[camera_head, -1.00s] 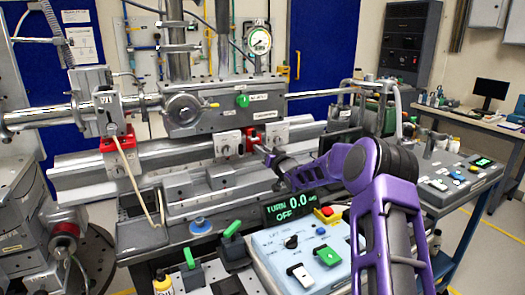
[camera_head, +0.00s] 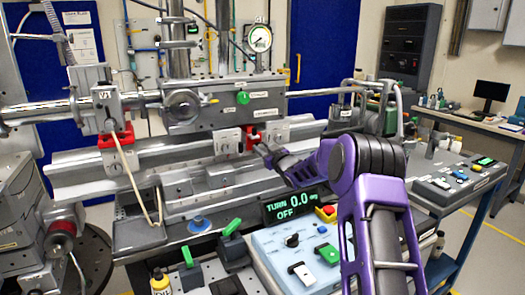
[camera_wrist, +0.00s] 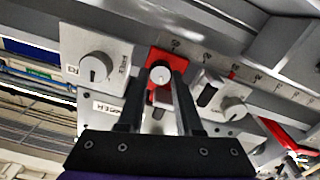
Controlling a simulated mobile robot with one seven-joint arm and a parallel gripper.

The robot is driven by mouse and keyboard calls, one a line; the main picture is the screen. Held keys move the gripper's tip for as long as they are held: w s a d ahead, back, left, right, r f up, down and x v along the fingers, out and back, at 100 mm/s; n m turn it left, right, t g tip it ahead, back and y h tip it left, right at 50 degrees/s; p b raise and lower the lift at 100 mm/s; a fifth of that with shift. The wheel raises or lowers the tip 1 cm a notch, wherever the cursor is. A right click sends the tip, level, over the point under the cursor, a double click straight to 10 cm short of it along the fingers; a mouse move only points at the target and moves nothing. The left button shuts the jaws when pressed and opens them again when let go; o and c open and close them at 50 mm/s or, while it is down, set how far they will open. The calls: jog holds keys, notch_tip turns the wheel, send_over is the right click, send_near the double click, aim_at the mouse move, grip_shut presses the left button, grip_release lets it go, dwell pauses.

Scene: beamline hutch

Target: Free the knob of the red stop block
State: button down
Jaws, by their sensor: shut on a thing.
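The red stop block (camera_head: 250,139) sits on the grey rail between two grey blocks, and my gripper (camera_head: 262,148) reaches it from the right. In the wrist view the red stop block (camera_wrist: 166,56) shows behind my fingers, with its round pale knob (camera_wrist: 160,75) at the fingertips. My gripper (camera_wrist: 161,80) is shut on the knob, one dark finger on each side. The knob's lower part and the lower part of the block are partly hidden by the fingers.
Grey blocks with knobs flank it, one at left (camera_wrist: 97,67) and one at right (camera_wrist: 231,107) in the wrist view. Another red part (camera_wrist: 288,137) shows farther right. A control panel (camera_head: 275,240) and a green display (camera_head: 294,207) stand below my arm.

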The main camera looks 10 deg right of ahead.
jog(key=n, duration=0.5)
jog(key=shift+a+n, duration=0.1)
jog(key=shift+n, duration=0.2)
jog(key=n, duration=0.5)
jog(key=shift+f+n, duration=0.1)
jog(key=shift+n, duration=0.2)
jog(key=c, duration=0.6)
grip_release()
jog(key=shift+o, duration=0.2)
jog(key=shift+s, duration=0.1)
jog(key=v, duration=1.7)
jog(key=shift+s, duration=0.15)
